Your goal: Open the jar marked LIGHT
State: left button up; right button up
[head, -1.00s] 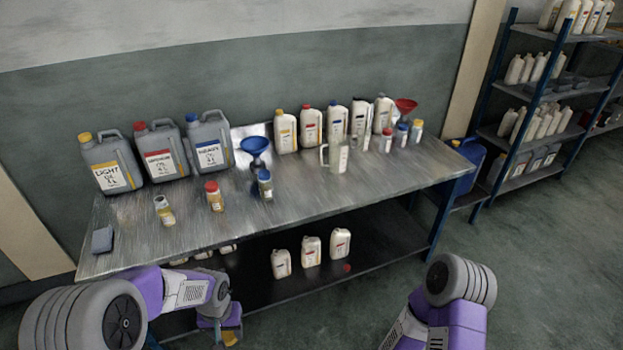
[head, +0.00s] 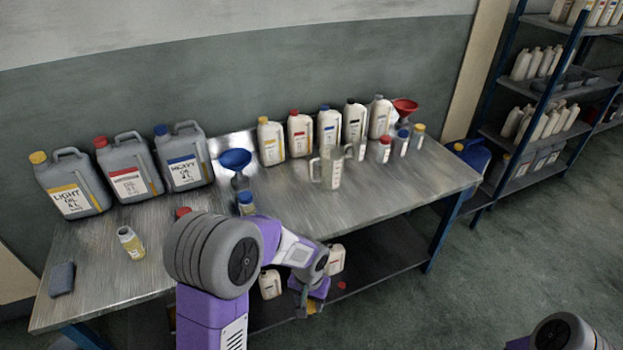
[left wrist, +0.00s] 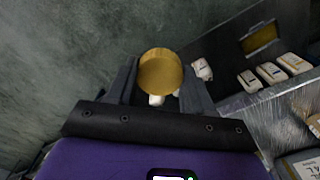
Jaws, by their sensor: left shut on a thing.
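My left gripper (head: 308,303) is in front of the table, below its top edge. In the left wrist view, its two fingers are shut on a round yellow cap (left wrist: 160,71). A small jar (head: 131,243) with yellow contents stands upright on the left of the table; its top looks pale and bare of a yellow cap. Its label is too small to read. The gripper is well to the right of this jar and apart from it. A grey canister marked LIGHT (head: 72,190) stands behind it, with its yellow cap on. My right gripper is out of view.
Two more grey canisters (head: 130,172) (head: 184,162) stand beside the LIGHT one. A red-capped jar (head: 183,212) is mostly hidden behind my left arm. A blue funnel (head: 235,160), clear jug (head: 330,170) and several white bottles stand farther right. White jugs sit on the lower shelf.

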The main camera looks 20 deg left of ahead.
aim_at(130, 240)
jog(key=u, duration=0.15)
jog(key=i, duration=0.8)
jog(key=u, duration=0.8)
jog(key=i, duration=0.7)
